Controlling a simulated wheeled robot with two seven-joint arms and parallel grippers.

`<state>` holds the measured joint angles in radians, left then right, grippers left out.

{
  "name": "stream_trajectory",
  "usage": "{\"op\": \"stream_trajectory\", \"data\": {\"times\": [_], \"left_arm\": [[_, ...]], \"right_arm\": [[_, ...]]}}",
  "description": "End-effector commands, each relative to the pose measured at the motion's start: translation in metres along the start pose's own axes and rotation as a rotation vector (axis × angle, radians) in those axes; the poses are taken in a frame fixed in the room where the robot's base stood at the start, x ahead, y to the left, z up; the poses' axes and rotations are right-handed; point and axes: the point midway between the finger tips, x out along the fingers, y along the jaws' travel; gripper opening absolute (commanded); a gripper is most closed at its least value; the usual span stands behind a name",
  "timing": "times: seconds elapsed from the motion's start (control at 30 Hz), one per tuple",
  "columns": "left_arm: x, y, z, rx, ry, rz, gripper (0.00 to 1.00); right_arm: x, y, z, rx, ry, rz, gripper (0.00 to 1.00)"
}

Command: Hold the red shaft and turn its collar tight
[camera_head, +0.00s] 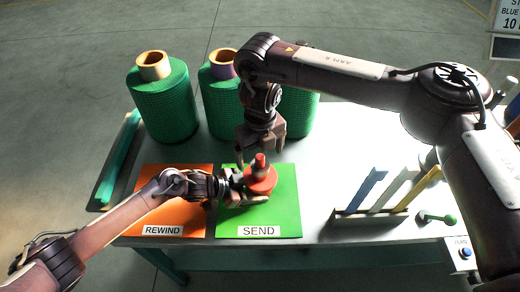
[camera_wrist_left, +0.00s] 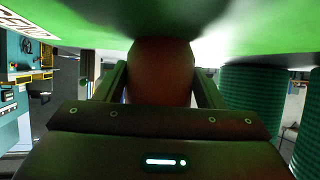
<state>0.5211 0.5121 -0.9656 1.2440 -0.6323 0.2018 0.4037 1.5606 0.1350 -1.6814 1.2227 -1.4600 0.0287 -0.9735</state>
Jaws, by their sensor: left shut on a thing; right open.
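The red shaft (camera_head: 260,160) stands upright over the green SEND mat (camera_head: 285,215). A wider red-orange round part (camera_head: 263,183) sits around its lower portion; I cannot tell for certain which part is the collar. My left gripper (camera_head: 250,196) is shut on the red shaft low down, coming in from the left. In the left wrist view a dark red rounded body (camera_wrist_left: 160,70) fills the space between the fingers. My right gripper (camera_head: 261,153) points down, open, with its fingers around or just above the shaft's top; contact cannot be told.
An orange REWIND mat (camera_head: 150,205) lies to the left. Several green net rolls (camera_head: 165,105) stand at the back. A teal bar (camera_head: 118,160) lies at the left edge.

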Motion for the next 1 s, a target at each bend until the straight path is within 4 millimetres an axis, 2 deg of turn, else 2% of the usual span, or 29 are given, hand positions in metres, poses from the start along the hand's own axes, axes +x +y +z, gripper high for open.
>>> {"op": "stream_trajectory", "data": {"times": [0.17,0.6,0.8,1.0], "left_arm": [[0.0,0.0,0.003,-0.001,-0.006,-0.002,0.26],[0.0,0.0,0.003,-0.001,-0.006,-0.002,0.26],[0.0,0.0,0.003,-0.001,-0.006,-0.002,0.26],[0.0,0.0,0.003,-0.001,-0.006,-0.002,0.26]], "right_arm": [[-0.014,0.0,0.001,-0.002,-0.004,-0.002,0.9],[-0.101,0.0,0.0,0.0,-0.004,-0.004,0.9],[-0.118,0.0,-0.001,0.0,-0.002,-0.002,0.9],[-0.12,0.001,-0.001,0.0,0.0,-0.001,0.9]]}}
